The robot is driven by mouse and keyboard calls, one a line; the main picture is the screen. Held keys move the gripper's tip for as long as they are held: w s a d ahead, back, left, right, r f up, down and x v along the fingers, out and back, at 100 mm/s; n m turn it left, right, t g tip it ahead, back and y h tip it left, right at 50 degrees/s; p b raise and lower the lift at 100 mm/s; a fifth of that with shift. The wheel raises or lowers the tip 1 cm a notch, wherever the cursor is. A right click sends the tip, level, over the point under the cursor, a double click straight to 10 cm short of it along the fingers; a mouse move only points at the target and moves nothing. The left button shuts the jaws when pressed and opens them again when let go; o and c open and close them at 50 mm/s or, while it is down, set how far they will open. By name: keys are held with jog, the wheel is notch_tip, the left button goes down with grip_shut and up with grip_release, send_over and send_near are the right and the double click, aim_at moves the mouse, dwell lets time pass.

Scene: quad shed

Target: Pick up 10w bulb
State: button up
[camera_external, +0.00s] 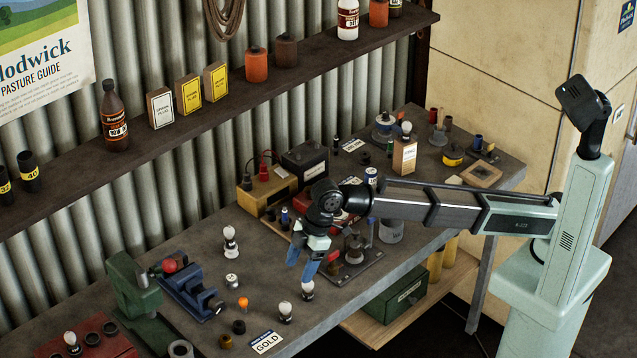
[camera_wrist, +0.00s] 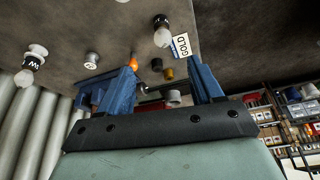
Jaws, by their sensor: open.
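Several white bulbs with dark marks stand on the bench; I cannot read which is the 10w bulb. One bulb (camera_external: 229,238) stands on a white base near the wall, another bulb (camera_external: 285,312) stands by the GOLD card, and a third bulb (camera_external: 307,289) is near the bench's front edge. The wrist view shows a bulb marked with a W (camera_wrist: 27,70) at left and a bulb (camera_wrist: 162,34) beside the GOLD card. My gripper (camera_external: 302,265) is open and empty, its blue fingers above the bench, just above and behind the third bulb. The fingers also show in the wrist view (camera_wrist: 166,78).
A GOLD card (camera_external: 266,342) lies near the front edge. A small orange bulb-shaped item (camera_external: 243,303), a blue vise (camera_external: 190,284) and a green machine (camera_external: 137,290) are to the left. A metal-plate fixture (camera_external: 353,262) stands close right of my gripper.

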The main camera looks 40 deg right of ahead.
aim_at(285, 305)
jog(key=shift+s+x, duration=0.2)
jog(key=shift+x, duration=6.6)
jog(key=shift+c, duration=0.3)
jog(key=c, duration=1.1)
